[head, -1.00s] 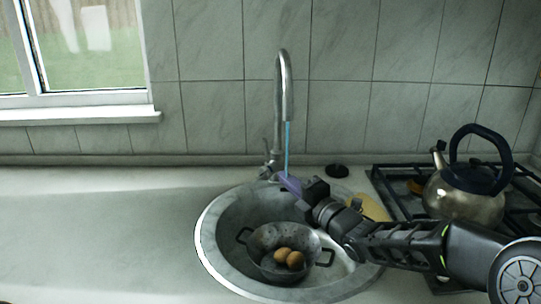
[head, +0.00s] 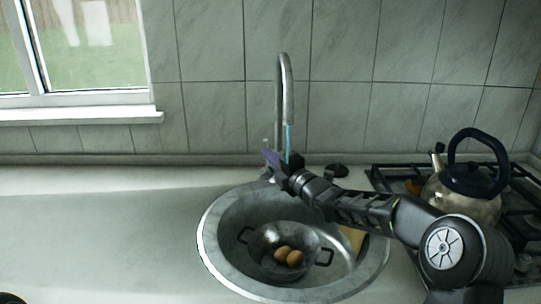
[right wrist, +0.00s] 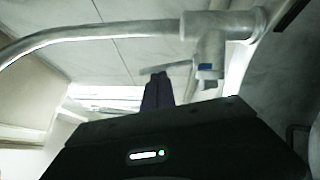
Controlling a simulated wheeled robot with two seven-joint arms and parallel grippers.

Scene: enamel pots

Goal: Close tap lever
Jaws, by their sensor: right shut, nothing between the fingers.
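The metal tap (head: 287,90) stands upright behind the sink, and a blue water stream (head: 288,138) runs from its spout. Its thin lever (head: 265,146) shows at the tap base, partly hidden by my right gripper. My right gripper (head: 271,158) is shut and empty, its purple fingers in front of the tap base. In the right wrist view, the tap body (right wrist: 208,45) with a blue mark is above, and the lever (right wrist: 175,69) reaches left close to the purple fingertips (right wrist: 157,82). I cannot tell whether they touch. My left gripper is not in view.
The round sink (head: 212,252) holds a pot (head: 262,242) with two brown eggs (head: 288,256). A kettle (head: 465,190) stands on the stove (head: 385,180) at right. A black object (head: 337,170) lies behind the sink. The left counter (head: 100,230) is clear.

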